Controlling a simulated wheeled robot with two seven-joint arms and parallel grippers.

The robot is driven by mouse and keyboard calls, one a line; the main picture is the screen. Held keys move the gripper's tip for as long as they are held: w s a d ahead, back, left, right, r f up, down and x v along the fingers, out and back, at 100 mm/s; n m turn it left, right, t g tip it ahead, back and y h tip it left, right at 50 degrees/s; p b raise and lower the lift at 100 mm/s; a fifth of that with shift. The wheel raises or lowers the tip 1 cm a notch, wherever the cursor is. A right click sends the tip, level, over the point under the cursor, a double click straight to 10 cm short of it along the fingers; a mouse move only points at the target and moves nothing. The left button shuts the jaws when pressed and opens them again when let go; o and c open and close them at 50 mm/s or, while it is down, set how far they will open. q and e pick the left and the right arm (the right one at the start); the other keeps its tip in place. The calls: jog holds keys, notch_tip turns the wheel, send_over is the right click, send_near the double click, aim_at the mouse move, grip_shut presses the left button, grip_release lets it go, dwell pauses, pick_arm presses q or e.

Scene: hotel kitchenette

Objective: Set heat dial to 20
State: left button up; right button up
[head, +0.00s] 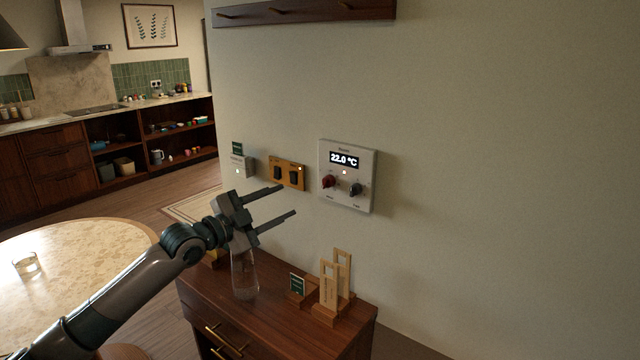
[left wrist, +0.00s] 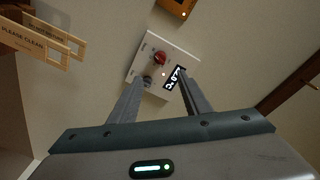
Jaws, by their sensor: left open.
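A white thermostat panel (head: 347,176) is on the wall, with a display (head: 344,159) reading 22.0 °C. Below the display are a red dial (head: 328,181) on the left and a dark dial (head: 355,189) on the right. In the left wrist view the panel (left wrist: 147,83) appears rotated, with the red dial (left wrist: 159,58) and the dark dial (left wrist: 147,80) between and beyond the fingers. My left gripper (head: 290,201) is open and empty, left of and below the panel, apart from it. My right gripper is not in view.
An orange switch plate (head: 287,174) and a small white box (head: 243,166) are on the wall left of the panel. Below, a wooden cabinet (head: 300,330) holds a glass vase (head: 244,276) and wooden sign stands (head: 334,290). A round table (head: 70,285) stands at left. The wall right of the panel is bare.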

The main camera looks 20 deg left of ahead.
aim_at(327, 182)
pick_arm(q)
jog(key=shift+p+x, duration=2.05)
jog(key=shift+x, duration=5.3)
jog(key=c, duration=1)
jog(key=shift+c, duration=0.2)
